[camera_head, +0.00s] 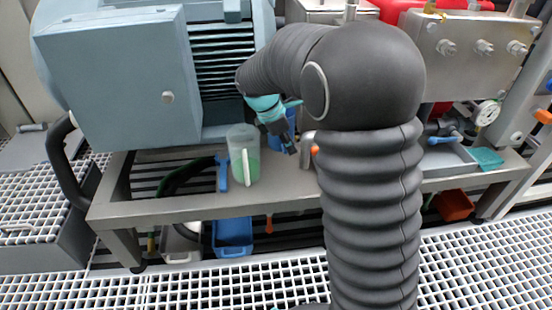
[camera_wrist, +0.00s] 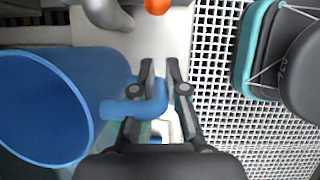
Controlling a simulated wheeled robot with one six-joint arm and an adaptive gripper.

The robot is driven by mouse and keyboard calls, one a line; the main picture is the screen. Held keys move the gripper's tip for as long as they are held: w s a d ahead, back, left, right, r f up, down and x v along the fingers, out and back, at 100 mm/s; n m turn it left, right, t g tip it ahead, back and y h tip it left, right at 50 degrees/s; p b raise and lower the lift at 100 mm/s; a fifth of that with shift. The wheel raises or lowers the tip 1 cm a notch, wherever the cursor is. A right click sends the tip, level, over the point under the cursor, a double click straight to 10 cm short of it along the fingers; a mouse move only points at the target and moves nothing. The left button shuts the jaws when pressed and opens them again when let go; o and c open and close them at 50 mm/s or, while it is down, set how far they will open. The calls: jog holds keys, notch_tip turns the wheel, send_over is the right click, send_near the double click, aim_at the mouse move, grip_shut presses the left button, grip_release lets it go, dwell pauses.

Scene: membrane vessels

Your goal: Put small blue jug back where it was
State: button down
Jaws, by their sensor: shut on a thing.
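The small blue jug (camera_wrist: 70,95) fills the left of the wrist view, its wide round mouth facing left and its handle (camera_wrist: 133,108) towards the middle. My gripper (camera_wrist: 160,72) is shut on the handle, one finger on each side of it. In the head view the jug (camera_head: 278,139) is at the bench, partly hidden behind my gripper (camera_head: 290,146) and arm. I cannot tell whether its base touches the bench top.
A clear jug with green liquid (camera_head: 244,160) stands left of the blue jug on the metal bench (camera_head: 180,208). A steel pipe (camera_head: 307,150) with an orange tip is close on the right. A large grey-blue motor housing (camera_head: 120,80) stands behind.

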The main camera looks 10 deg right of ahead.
notch_tip(320, 180, down, 5)
jog(key=shift+w+a+f+b, duration=0.1)
jog(key=shift+w+a+b, duration=0.05)
jog(key=shift+b, duration=0.45)
notch_tip(320, 180, down, 5)
jog(key=shift+r+b, duration=0.1)
jog(key=shift+b, duration=0.45)
jog(key=c, duration=1.2)
grip_release()
